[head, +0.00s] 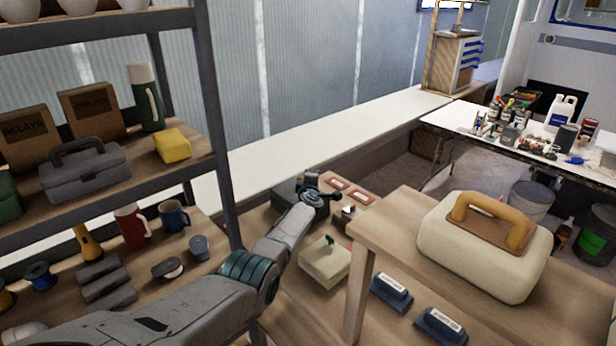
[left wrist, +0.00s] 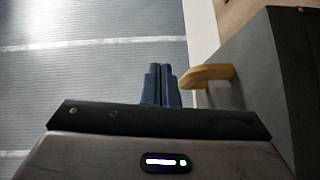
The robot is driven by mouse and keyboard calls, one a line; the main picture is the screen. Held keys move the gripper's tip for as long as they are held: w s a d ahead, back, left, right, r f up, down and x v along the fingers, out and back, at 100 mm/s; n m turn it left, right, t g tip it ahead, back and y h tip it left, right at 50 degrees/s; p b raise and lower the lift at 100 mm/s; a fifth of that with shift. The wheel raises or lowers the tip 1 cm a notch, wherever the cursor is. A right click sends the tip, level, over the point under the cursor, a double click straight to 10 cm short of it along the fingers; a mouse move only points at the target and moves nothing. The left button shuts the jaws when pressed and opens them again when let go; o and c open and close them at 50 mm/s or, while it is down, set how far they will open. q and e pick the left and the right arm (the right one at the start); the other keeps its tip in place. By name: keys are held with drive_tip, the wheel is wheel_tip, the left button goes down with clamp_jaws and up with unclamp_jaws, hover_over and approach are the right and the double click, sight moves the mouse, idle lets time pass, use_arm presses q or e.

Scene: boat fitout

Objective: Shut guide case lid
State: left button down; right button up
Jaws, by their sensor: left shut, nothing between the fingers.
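A dark grey panel (left wrist: 285,75) with a short wooden handle (left wrist: 208,75) fills the right of the left wrist view; it may be the guide case lid. My left gripper (left wrist: 160,70) is shut and empty, with the handle just to the right of its fingertips. I cannot tell whether they touch. In the head view my left arm reaches over the lower shelf, and its gripper (head: 328,197) is small and partly hidden by the wrist. A dark grey box (head: 288,190) is partly hidden behind the arm, beside red-and-white labelled pieces (head: 360,197). My right gripper is not in view.
A cream case (head: 450,250) with a wooden handle stands on the wooden table at right. A smaller cream box (head: 325,265) with a green knob and two dark blue labelled blocks (head: 391,292) sit lower down. A shelf rack (head: 215,130) stands at left, close to my arm.

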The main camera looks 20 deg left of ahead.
use_arm(q)
drive_tip(key=shift+w+d+f, duration=0.1)
drive_tip(key=shift+w+f, duration=0.1)
drive_tip(key=shift+w, duration=0.05)
idle(0.6)
